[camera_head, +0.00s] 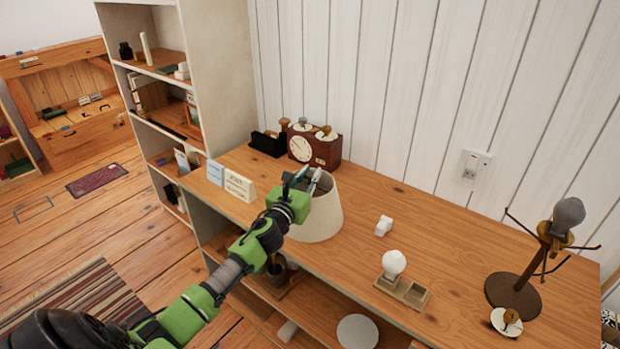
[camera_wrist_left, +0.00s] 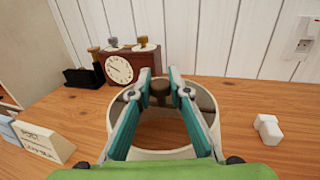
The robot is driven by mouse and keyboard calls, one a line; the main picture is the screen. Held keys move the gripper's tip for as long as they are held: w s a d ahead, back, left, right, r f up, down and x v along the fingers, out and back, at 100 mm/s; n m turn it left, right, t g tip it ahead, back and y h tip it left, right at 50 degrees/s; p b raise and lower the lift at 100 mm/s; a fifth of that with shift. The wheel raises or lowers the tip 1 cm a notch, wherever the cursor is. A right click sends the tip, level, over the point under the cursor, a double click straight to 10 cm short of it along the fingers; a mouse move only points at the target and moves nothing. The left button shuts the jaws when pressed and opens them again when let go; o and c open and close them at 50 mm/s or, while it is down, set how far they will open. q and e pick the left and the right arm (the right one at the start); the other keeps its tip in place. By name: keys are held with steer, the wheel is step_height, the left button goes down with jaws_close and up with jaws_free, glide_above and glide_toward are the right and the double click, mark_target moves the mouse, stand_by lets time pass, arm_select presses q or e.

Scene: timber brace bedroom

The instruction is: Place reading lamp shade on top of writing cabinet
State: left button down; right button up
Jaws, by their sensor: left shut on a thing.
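The cream lamp shade (camera_head: 325,218) stands upright on the wooden top of a long low shelf unit (camera_head: 440,230). In the left wrist view I look down into its open top, and its pale rim (camera_wrist_left: 112,120) circles a brown central knob (camera_wrist_left: 160,90). My left gripper (camera_head: 308,180) is over the shade, with its fingertips shut on this knob. The fingers hide part of the rim and the inside. A wooden cabinet with an open front (camera_head: 75,85), which looks like the writing cabinet, stands at the far left. My right gripper is not in view.
A brown clock (camera_head: 315,147) and black holder (camera_head: 268,143) stand behind the shade; cards (camera_head: 238,186) stand to its left. A white block (camera_head: 383,225), a bulb on a tray (camera_head: 393,263) and a dark stand (camera_head: 512,292) are to its right. A tall bookcase (camera_head: 220,85) adjoins the left end.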

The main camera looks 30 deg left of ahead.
arm_select(q)
steer(key=shift+f, duration=0.15)
steer(key=shift+f, duration=0.15)
steer(key=c, duration=1.9)
jaws_free()
steer(key=shift+r, duration=0.2)
steer(key=shift+s+d+f, duration=0.1)
steer(key=shift+s+f, duration=0.1)
steer(key=shift+s, duration=0.2)
steer(key=s+d, duration=0.2)
steer(key=s, duration=0.9)
steer(key=shift+r+b, duration=0.15)
steer(key=shift+b, duration=0.25)
